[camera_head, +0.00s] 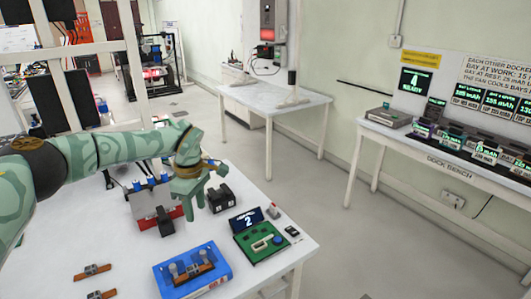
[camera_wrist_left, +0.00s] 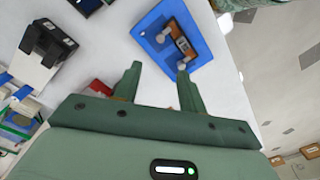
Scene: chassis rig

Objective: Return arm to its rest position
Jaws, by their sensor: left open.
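My left arm, in green with a leaf-like pattern, comes in from the left of the head view. Its gripper (camera_head: 188,203) is over the white table, pointing down. In the left wrist view the two green fingers (camera_wrist_left: 158,90) stand apart with nothing between them. My right gripper shows in neither view.
The white table (camera_head: 120,235) holds a blue tray (camera_head: 222,270) with a brown-and-metal part, a green board (camera_head: 262,240), a black block (camera_head: 221,198) and small brown parts (camera_head: 93,272). Floor between is clear.

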